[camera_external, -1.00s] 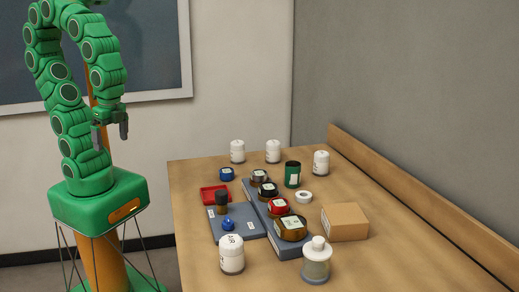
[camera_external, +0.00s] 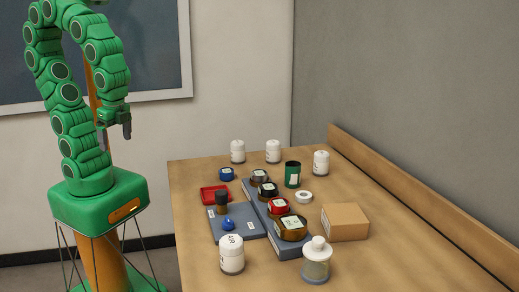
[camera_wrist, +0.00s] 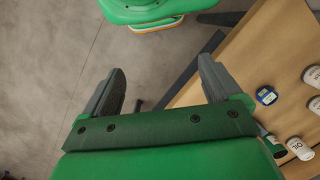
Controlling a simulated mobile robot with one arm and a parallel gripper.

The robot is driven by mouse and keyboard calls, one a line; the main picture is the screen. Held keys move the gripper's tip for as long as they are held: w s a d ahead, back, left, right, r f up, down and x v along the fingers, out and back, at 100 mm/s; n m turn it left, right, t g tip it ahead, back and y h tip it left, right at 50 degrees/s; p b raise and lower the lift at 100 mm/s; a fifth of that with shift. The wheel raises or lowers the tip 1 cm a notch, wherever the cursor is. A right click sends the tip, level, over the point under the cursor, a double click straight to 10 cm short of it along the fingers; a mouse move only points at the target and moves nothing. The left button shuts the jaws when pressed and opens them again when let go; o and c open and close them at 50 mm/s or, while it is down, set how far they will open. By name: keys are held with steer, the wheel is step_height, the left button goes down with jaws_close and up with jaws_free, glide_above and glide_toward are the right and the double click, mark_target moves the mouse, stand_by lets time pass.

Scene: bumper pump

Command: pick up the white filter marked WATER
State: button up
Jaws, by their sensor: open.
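Several white filters stand upright on the wooden table. Three are at the back: back left (camera_external: 237,152), back middle (camera_external: 273,152) and back right (camera_external: 321,163). A fourth-looking one, the front filter (camera_external: 231,256), has dark lettering that seems to read AIR. In the wrist view one filter (camera_wrist: 300,148) reads OIL, and two more are cut by the right edge, an upper one (camera_wrist: 313,76) and a lower one (camera_wrist: 315,106). I cannot read WATER on any. My gripper (camera_external: 114,133) is open and empty, left of the table; its fingers also show in the wrist view (camera_wrist: 160,68).
Blue-grey trays (camera_external: 252,229) carry jars with dark, red and gold lids. A red dish (camera_external: 214,190), blue-capped item (camera_external: 227,172), green can (camera_external: 292,180), white ring (camera_external: 304,197), cardboard box (camera_external: 346,222) and white-topped jar (camera_external: 316,266) stand around.

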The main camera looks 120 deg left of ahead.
steer(key=w+a+f+g+y, duration=0.25)
steer(key=a+y, duration=0.25)
steer(key=a, duration=1.1)
steer(key=m+y, duration=1.2)
steer(key=m, duration=0.3)
glide_above(238, 142)
steer(key=d, duration=0.3)
step_height(238, 142, down, 6)
steer(key=shift+g, duration=0.35)
steer(key=shift+w+a+f, duration=0.1)
steer(key=shift+w+f, duration=0.05)
steer(key=shift+f, duration=1.2)
steer(key=shift+w+a+f, duration=0.1)
steer(key=shift+f, duration=1.25)
steer(key=shift+s+a+f, duration=0.3)
steer(key=shift+a+f, duration=0.2)
steer(key=shift+a, duration=0.2)
steer(key=shift+s+a, duration=0.15)
steer(key=shift+a, duration=0.55)
steer(key=c, duration=1.3)
